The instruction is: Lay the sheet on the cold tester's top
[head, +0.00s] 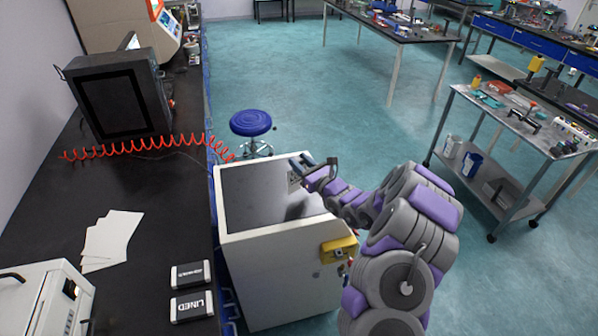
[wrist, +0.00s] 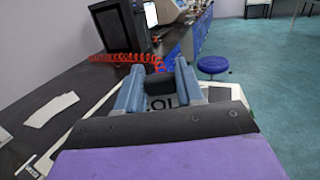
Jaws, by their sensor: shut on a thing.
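My gripper (head: 308,166) is over the far right part of the dark top (head: 250,195) of a white cabinet (head: 280,275); I cannot tell for sure that this is the cold tester. Several loose white sheets (head: 112,238) lie overlapping on the black bench at left.
The black bench (head: 150,200) holds a dark monitor-like machine (head: 120,97), a red coiled cord (head: 130,148) and two dark blocks, one marked "LINED" (head: 192,306). A blue stool (head: 250,122) stands behind; a cart (head: 515,125) stands right.

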